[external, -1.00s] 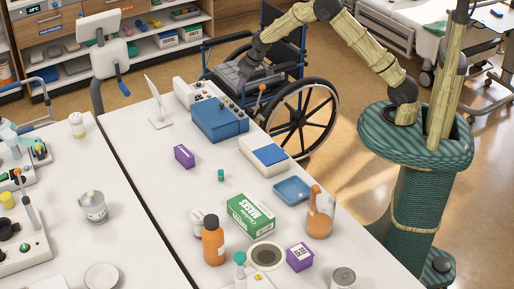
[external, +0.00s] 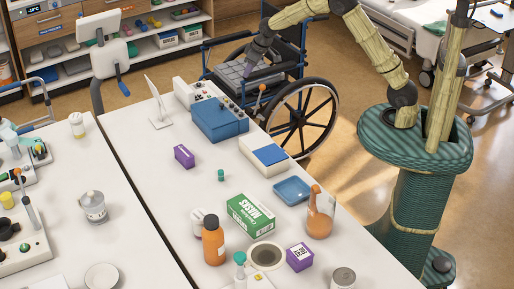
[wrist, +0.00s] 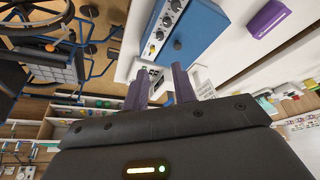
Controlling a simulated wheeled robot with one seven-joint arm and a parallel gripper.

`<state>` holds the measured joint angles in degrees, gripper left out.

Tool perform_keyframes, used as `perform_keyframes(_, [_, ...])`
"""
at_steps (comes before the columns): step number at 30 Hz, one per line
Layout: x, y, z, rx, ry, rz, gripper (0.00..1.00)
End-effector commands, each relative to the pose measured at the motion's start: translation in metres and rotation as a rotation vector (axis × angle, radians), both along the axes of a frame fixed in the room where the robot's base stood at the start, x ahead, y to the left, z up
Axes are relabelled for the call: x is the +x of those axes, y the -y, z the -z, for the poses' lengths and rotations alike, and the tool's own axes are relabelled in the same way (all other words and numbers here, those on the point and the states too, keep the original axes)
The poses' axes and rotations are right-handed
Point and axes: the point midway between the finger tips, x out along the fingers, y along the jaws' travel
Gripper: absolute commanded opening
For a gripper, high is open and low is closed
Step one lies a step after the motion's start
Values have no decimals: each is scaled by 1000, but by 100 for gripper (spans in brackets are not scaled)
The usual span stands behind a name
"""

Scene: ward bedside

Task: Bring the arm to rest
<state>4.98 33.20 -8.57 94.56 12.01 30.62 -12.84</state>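My gripper (external: 250,68) hangs at the end of my raised arm, in front of the wheelchair in the external view and beyond the table's far edge. In the wrist view its two purple fingers (wrist: 160,84) stand apart with a clear gap and nothing between them. The gripper is open and empty, and touches nothing that I can see. My upper arm rises from the green base at the right, and the elbow is near the top edge of the external view.
A wheelchair (external: 300,112) stands by the table (external: 165,200). Bottles, a masks box (external: 250,217) and a blue tray (external: 291,191) stand nearer. Open floor (external: 345,150) lies right of the wheelchair.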

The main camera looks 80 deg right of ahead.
Motion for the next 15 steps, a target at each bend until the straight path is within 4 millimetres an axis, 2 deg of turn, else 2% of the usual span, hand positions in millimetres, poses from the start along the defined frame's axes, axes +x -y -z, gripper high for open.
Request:
perform_keyframes(5, [-28, -16, -5, 9, -18, -9, 27])
perform_keyframes(8, [-61, -32, -8, 17, -36, -18, 27])
perform_keyframes(15, [-158, -72, -9, 25, -89, -62, 27])
